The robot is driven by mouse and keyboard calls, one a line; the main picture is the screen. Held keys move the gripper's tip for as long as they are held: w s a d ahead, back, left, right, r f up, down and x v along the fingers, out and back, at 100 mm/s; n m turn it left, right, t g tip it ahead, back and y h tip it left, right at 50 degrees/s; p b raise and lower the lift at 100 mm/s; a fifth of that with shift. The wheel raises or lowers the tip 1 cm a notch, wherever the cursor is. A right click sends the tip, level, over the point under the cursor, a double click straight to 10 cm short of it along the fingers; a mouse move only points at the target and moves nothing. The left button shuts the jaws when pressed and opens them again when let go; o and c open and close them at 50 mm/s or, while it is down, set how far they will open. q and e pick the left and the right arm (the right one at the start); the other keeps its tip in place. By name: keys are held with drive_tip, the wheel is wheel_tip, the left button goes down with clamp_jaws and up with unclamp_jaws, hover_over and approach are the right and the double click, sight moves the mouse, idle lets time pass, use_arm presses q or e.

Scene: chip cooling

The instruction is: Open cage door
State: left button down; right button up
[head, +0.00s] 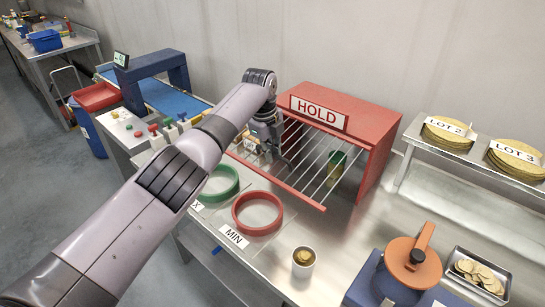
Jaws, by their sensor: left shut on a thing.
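The red cage (378,150) with a HOLD sign (319,113) stands on the steel bench against the wall. Its barred door (300,193) has thin metal bars and a red front rail. The door slants, with its rail standing out in front of the cage's right wall. A green cylinder (337,165) shows behind the bars. My left gripper (262,150) is at the door's left part, shut on the door as far as shows; my wrist partly hides the contact. My right gripper is not in view.
A green ring (220,184) and a red ring (257,212) lie in front of the cage. A cup (303,262) and an orange-lidded pot (413,262) stand nearer. A raised shelf (440,165) holds chip stacks at right. A blue conveyor (170,97) is at left.

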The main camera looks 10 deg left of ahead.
use_arm(q)
drive_tip(key=shift+w+d+r+p, duration=0.15)
drive_tip(key=shift+r+p, duration=0.8)
drive_tip(key=shift+r, duration=1.35)
drive_tip(key=shift+w, duration=0.1)
drive_tip(key=c, duration=2)
unclamp_jaws()
drive_tip(key=shift+o, duration=0.2)
drive_tip(key=shift+f, duration=0.1)
wheel_tip(320, 180, up, 12)
drive_tip(key=s+a, duration=0.1)
drive_tip(key=shift+s, duration=0.4)
drive_tip(key=shift+a+f, duration=0.1)
drive_tip(key=shift+f, duration=0.05)
